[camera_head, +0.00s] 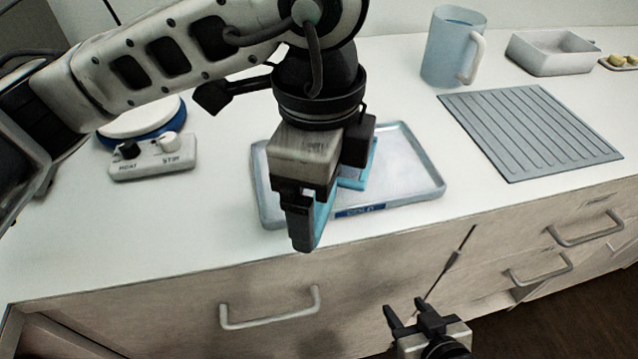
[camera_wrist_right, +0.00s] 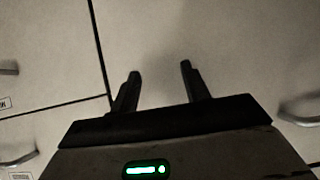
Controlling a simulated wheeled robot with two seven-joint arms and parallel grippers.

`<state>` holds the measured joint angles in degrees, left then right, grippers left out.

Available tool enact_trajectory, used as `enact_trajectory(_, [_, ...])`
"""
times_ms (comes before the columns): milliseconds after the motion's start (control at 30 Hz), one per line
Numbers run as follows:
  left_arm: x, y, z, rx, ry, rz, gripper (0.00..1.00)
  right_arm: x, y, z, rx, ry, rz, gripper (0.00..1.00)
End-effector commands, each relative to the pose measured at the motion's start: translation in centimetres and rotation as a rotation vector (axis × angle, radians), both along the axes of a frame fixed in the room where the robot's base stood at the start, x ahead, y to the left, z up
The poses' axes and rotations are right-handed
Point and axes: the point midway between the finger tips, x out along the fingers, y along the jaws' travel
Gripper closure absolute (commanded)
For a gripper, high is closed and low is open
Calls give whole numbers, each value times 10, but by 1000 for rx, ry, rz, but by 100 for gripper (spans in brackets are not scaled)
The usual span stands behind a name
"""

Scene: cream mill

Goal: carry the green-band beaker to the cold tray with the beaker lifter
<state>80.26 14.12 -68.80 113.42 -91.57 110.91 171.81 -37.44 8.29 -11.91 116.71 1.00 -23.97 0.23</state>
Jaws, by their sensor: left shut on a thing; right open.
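The cold tray (camera_head: 424,186) is a shallow grey tray with a blue COLD label on its front rim, on the counter in the head view. My left gripper (camera_head: 325,200) is over its front left part, pointing down, shut on a light-blue thing that looks like the beaker lifter (camera_head: 324,216). The gripper hides most of the lifter. I cannot make out the green-band beaker in either view; whether it hangs behind the gripper cannot be told. My right gripper (camera_head: 413,308) is open and empty in front of the drawers; its apart fingers show in the right wrist view (camera_wrist_right: 160,72).
A hot plate control box (camera_head: 153,158) with a round white-and-blue plate (camera_head: 140,118) stands at left. A blue jug (camera_head: 447,50), a ribbed grey mat (camera_head: 530,130) and a white bin (camera_head: 548,54) are at right. The counter's front edge runs just before the tray.

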Motion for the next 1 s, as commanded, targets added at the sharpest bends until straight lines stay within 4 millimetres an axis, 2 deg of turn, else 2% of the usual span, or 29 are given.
enact_trajectory(33, [0,0,1,0,0,0,38,-9,6,-4,20,34,1,54])
enact_trajectory(1000, [0,0,1,0,0,0,38,-6,12,20,72,11,-7,54])
